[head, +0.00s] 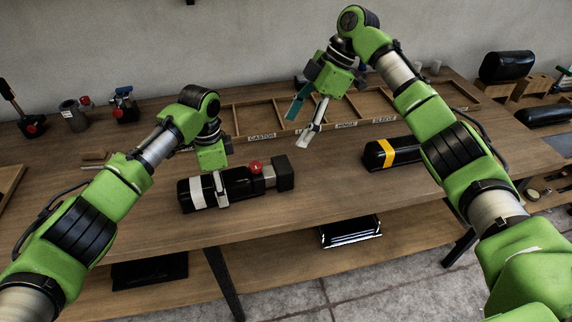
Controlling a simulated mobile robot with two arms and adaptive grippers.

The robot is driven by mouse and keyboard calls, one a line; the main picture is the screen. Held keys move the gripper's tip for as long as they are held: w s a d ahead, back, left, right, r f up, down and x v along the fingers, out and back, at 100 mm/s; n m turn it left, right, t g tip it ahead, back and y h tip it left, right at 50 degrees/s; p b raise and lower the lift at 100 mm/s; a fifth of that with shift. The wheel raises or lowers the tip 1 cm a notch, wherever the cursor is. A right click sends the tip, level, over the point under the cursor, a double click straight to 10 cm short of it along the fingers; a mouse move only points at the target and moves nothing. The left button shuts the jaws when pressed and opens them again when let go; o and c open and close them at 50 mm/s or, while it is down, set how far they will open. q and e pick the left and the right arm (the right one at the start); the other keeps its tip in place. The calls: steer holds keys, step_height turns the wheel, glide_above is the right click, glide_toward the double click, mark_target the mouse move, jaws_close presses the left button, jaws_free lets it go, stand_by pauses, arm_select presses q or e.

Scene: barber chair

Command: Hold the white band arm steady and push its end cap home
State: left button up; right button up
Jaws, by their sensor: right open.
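The white band arm (236,184) is a black padded armrest lying on the workbench, with a white band (197,192) at its left end. A red knob (255,167) and a grey piece show near its right end, and the black block-shaped end cap (284,173) is at that end. My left gripper (221,190) points down over the arm, right of the white band. One pale finger shows along the arm's near side; the other is hidden, so its closure is unclear. My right gripper (300,120) is open and empty, above the bench behind and right of the arm.
A black arm with a yellow band (385,153) lies to the right. A low labelled divided wooden tray (262,115) runs along the back. Tools and cups stand at back left. The bench (330,190) is clear between the two arms and along its front.

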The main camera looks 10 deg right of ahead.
mark_target(287, 162)
arm_select(q)
steer(key=shift+d, duration=0.1)
arm_select(e)
steer(key=shift+n+h, duration=0.4)
steer(key=x, duration=0.4)
steer(key=d+x, duration=0.1)
steer(key=x, duration=0.3)
steer(key=s+x, duration=0.1)
steer(key=x, duration=0.3)
steer(key=shift+d+f, duration=0.15)
steer(key=shift+f, duration=0.45)
steer(key=shift+c, duration=0.4)
